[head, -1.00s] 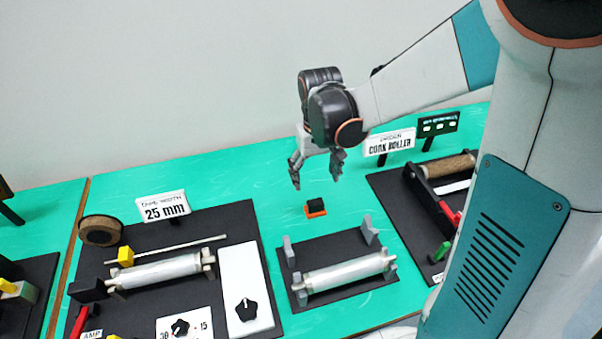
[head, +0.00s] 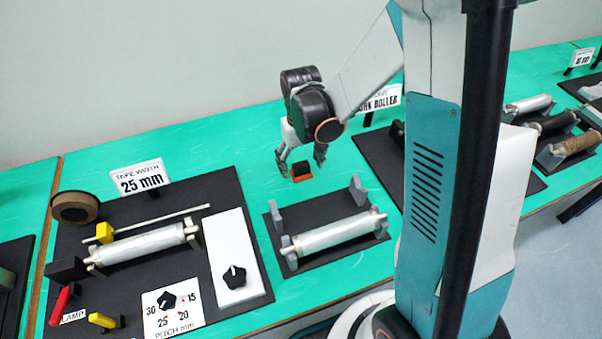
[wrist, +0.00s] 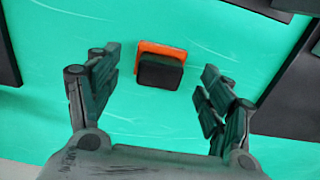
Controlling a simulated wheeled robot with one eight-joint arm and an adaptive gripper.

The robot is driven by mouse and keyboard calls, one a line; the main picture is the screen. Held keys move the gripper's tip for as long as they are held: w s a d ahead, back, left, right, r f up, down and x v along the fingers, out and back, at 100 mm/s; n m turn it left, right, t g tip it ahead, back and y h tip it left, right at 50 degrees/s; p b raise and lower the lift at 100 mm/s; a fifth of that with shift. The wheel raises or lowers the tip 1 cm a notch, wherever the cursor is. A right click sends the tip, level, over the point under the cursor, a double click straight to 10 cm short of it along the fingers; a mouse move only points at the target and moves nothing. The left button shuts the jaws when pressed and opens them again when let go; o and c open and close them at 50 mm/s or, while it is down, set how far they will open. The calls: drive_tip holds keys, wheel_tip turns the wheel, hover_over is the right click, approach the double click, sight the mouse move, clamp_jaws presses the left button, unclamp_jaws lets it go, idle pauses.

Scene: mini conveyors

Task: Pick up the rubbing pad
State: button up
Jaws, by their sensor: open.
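The rubbing pad (head: 301,171) is a small black block on an orange base, lying on the green table behind the small roller stand. In the wrist view the pad (wrist: 161,68) lies between and a little beyond my fingertips, with its orange edge on the far side. My gripper (head: 302,168) is open and empty, pointing down, with its fingers on either side of the pad in the head view. In the wrist view my gripper (wrist: 157,75) shows a clear gap between each finger and the pad.
A small roller stand (head: 295,265) with upright grey posts stands in front of the pad. A larger dark board (head: 215,190) with a roller, knobs and a tape roll (head: 75,207) lies to the left. Another dark board (head: 377,165) lies to the right. Green table around the pad is bare.

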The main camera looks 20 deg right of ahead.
sight(301, 164)
wheel_tip(301, 164, down, 2)
drive_tip(key=shift+f+b, duration=0.25)
drive_tip(key=shift+b, duration=0.05)
drive_tip(key=shift+c, duration=0.5)
drive_tip(key=c, duration=1.1)
drive_tip(key=shift+o, duration=0.2)
drive_tip(key=shift+r, duration=0.15)
wheel_tip(301, 164, up, 20)
drive_tip(key=p, duration=0.7)
